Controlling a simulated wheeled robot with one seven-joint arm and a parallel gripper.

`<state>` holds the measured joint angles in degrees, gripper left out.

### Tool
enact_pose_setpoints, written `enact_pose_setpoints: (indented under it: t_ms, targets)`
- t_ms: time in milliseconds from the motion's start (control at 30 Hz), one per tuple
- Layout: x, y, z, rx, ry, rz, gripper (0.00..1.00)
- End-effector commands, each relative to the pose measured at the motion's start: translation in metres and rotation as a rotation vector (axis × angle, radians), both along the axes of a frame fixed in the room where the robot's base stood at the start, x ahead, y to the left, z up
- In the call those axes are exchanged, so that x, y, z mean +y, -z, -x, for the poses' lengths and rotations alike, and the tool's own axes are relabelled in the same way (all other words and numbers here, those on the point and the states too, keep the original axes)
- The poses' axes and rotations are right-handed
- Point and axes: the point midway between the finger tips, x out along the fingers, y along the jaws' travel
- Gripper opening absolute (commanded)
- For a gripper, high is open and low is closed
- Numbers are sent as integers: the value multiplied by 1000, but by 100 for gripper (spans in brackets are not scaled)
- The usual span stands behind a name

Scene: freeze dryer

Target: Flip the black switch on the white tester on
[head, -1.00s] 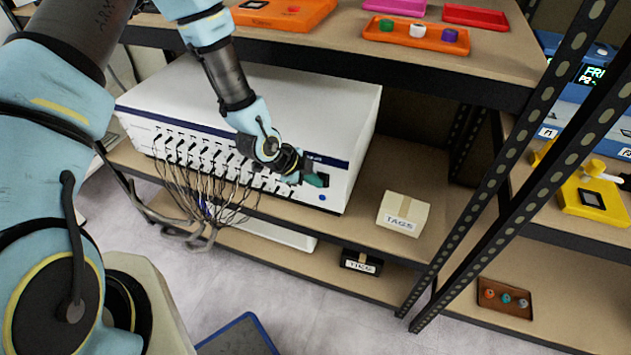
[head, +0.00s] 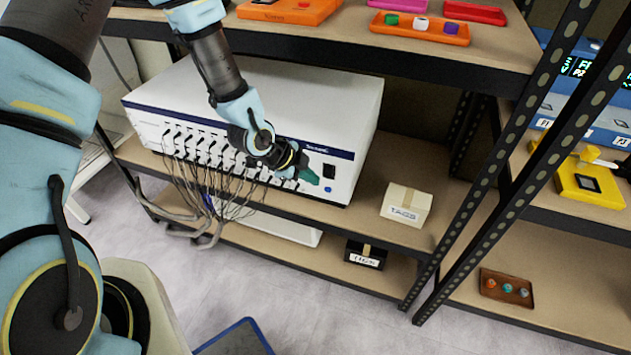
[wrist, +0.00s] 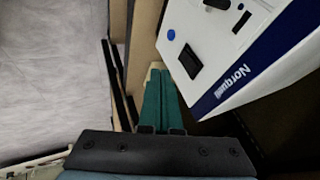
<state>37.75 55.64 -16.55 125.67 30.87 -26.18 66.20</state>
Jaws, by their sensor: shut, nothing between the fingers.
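The white tester (head: 290,95) is a large white box with a blue stripe on the middle shelf. The black switch (head: 329,171) is a dark square at the right end of its front face, above a round blue button (head: 328,189). The wrist view shows the switch (wrist: 190,62) and the blue button (wrist: 171,34) clearly; I cannot tell which way the switch is set. My gripper (head: 312,179) is shut and empty, its green fingers just in front of the face, left of the switch. In the wrist view the fingertips (wrist: 161,72) appear beside the switch, apart from it.
Several cables (head: 215,185) hang from the tester's front, left of my gripper. A TAGS box (head: 406,204) sits on the shelf to the right. A metal post (head: 470,170) stands further right. The upper shelf (head: 400,60) with orange trays overhangs the tester.

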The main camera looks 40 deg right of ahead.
Motion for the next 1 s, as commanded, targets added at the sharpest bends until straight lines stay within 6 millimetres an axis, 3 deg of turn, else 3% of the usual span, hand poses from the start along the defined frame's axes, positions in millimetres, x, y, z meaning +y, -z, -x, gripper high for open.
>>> enact_pose_setpoints:
  t_ms: [500,1000]
  targets:
    - [39,-56,-5,-2,0,2,0]
    - [42,-58,-4,-1,2,0,0]
